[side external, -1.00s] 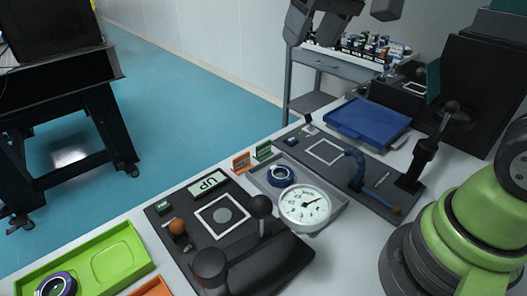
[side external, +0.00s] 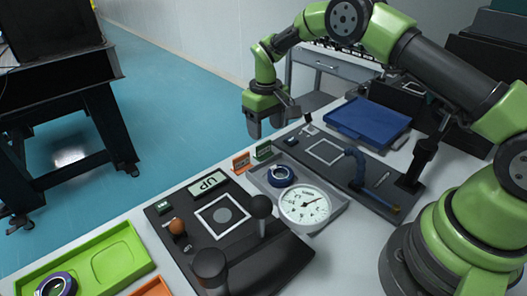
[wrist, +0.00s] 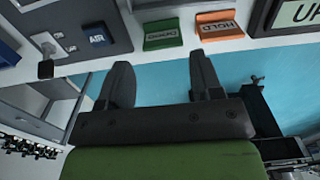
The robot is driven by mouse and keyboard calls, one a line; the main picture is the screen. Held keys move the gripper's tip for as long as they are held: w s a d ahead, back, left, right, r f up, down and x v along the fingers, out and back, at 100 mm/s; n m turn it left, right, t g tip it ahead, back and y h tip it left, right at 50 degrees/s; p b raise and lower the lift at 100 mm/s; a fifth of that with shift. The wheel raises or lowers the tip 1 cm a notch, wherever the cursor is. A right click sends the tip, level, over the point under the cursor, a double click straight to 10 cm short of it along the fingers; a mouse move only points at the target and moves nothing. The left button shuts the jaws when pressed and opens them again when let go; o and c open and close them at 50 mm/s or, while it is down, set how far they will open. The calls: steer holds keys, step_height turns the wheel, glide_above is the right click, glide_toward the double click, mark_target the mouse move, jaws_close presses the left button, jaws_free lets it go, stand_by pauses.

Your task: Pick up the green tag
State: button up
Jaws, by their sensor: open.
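The green tag (side external: 263,150) stands at the far edge of the white table, beside the orange tag (side external: 241,162). In the wrist view the green tag (wrist: 162,34) shows ahead of my fingertips and roughly between them, with the orange "HOLD" tag (wrist: 218,26) to its right. My gripper (side external: 265,125) points down, open and empty, above the far edge of the table. In the side view it appears just above the green tag and apart from it. Both fingers (wrist: 160,65) show well spread in the wrist view.
A grey tray (side external: 337,201) holds a blue tape roll (side external: 281,175) and a round dial (side external: 305,205). A black panel (side external: 165,235) with knobs and an "UP" display (side external: 207,182) lies nearer. A blue tray (side external: 368,119) sits further back. Blue floor shows beyond the table edge.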

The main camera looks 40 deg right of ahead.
mark_target(263, 144)
steer(key=f, duration=0.6)
steer(key=shift+w+a, duration=0.1)
steer(key=shift+w, duration=0.2)
steer(key=shift+c, duration=0.2)
steer(key=shift+r, duration=0.1)
steer(key=c, duration=0.5)
